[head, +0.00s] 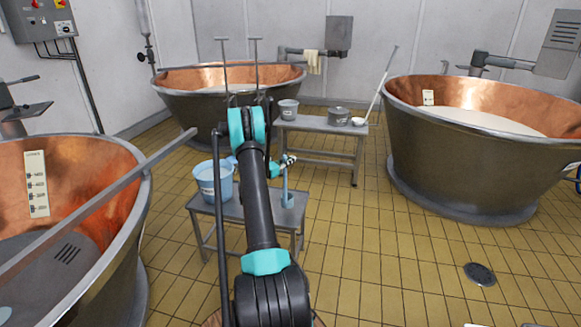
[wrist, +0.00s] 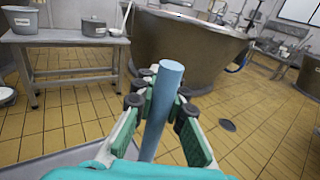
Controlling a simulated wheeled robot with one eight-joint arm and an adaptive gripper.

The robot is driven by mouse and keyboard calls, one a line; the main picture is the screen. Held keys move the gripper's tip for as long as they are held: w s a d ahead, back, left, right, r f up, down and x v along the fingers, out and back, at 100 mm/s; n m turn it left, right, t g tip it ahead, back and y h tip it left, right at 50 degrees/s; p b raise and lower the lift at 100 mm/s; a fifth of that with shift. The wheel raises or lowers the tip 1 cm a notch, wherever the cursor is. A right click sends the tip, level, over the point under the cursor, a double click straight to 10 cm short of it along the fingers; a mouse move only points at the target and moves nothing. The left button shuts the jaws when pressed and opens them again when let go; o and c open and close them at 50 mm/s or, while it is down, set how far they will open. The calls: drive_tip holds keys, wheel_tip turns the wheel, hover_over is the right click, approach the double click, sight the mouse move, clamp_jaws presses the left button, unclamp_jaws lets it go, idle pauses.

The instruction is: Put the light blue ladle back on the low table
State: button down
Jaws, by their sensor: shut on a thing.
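The light blue ladle (head: 285,180) hangs close to upright, its cup low, in front of the right end of the low table (head: 232,211) in the head view. I cannot tell whether the cup touches the tabletop. In the wrist view the ladle's handle (wrist: 165,95) stands between the two finger pads. My gripper (head: 284,164) is shut on this handle; it also shows in the wrist view (wrist: 160,106). My arm hides part of the table's middle.
A light blue bucket (head: 213,184) stands on the table's left side. A second bench (head: 318,126) behind holds pots and a white ladle. Large copper vats stand left (head: 75,190), behind (head: 205,108) and right (head: 465,150). Tiled floor is open at right.

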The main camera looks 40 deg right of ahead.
drive_tip(key=shift+f, duration=1.65)
drive_tip(key=c, duration=1.6)
unclamp_jaws()
drive_tip(key=shift+o, duration=0.2)
